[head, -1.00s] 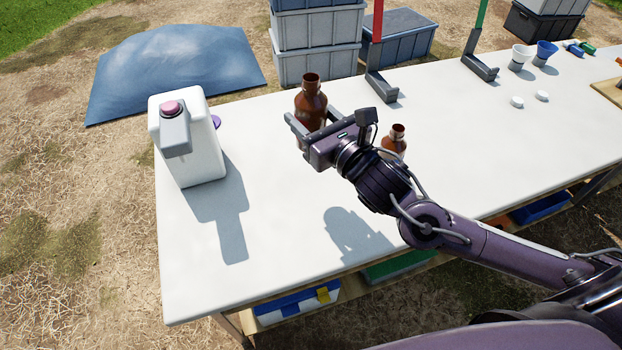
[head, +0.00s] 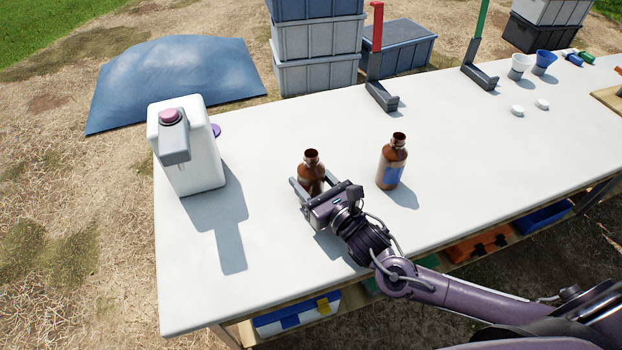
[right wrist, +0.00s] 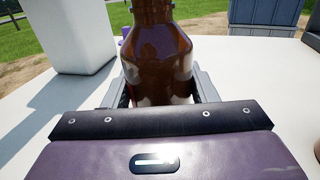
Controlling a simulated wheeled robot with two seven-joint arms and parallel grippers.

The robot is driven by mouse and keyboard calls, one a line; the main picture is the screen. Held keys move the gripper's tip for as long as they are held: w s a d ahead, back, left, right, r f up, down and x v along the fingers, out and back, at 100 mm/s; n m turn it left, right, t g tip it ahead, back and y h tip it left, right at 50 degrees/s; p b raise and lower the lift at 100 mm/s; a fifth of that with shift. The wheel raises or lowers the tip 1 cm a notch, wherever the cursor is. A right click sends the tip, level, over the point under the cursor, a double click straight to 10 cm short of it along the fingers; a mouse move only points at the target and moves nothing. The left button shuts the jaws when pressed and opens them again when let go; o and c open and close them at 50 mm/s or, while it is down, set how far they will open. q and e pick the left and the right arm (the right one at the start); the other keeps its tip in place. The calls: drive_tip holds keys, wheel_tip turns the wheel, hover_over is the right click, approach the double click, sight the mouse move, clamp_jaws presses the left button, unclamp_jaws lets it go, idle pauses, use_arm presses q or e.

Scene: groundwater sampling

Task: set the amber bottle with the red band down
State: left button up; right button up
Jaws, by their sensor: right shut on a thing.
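An amber bottle (head: 311,163) with an open neck stands upright between the fingers of my right gripper (head: 308,195), which is shut on it. The right wrist view shows the bottle (right wrist: 158,60) up close between both fingers. A second amber bottle (head: 393,155) with a blue band stands on the table to the right. My left gripper is not in view.
A white jug (head: 205,160) with a grey and pink top stands at the table's left end. Two stands, one red (head: 377,45) and one green (head: 480,45), are along the back edge. Small cups and caps lie far right. Bare table surrounds the held bottle.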

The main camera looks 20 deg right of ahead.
drive_tip(key=o, duration=1.3)
drive_tip(key=shift+c, duration=0.2)
drive_tip(key=v, duration=1.1)
drive_tip(key=shift+s+d, duration=0.1)
drive_tip(key=shift+s, duration=0.25)
drive_tip(key=shift+s+r, duration=0.1)
drive_tip(key=shift+s, duration=0.05)
